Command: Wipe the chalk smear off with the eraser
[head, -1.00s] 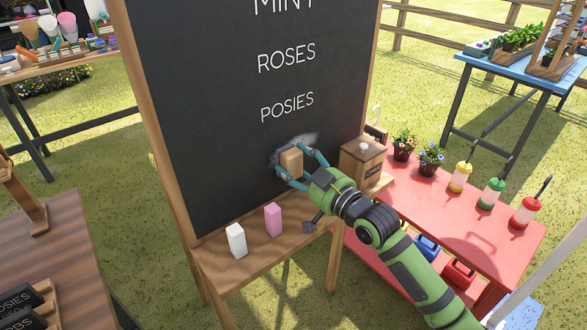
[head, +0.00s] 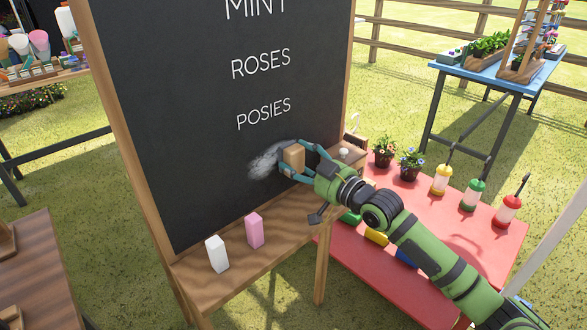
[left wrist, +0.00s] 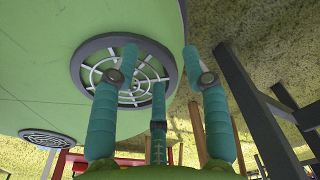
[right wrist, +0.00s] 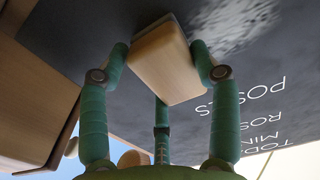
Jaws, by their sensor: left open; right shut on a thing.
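The chalkboard (head: 190,90) stands upright in a wooden frame with white words on it. A cloudy white chalk smear (head: 264,161) lies below the word POSIES; it also shows in the right wrist view (right wrist: 240,25). My right gripper (head: 296,160) is shut on the wooden eraser (head: 292,156), at the right edge of the smear. In the right wrist view the eraser (right wrist: 165,65) sits between the fingers with its far face at the board; exact contact is hard to tell. My left gripper (left wrist: 160,75) is open and empty, away from the board.
On the ledge (head: 225,285) stand a white block (head: 217,254) and a pink block (head: 254,231). A wooden box (head: 348,154) is at the ledge's right end, partly behind my right gripper. A red table (head: 430,230) with flower pots and bottles stands at the right.

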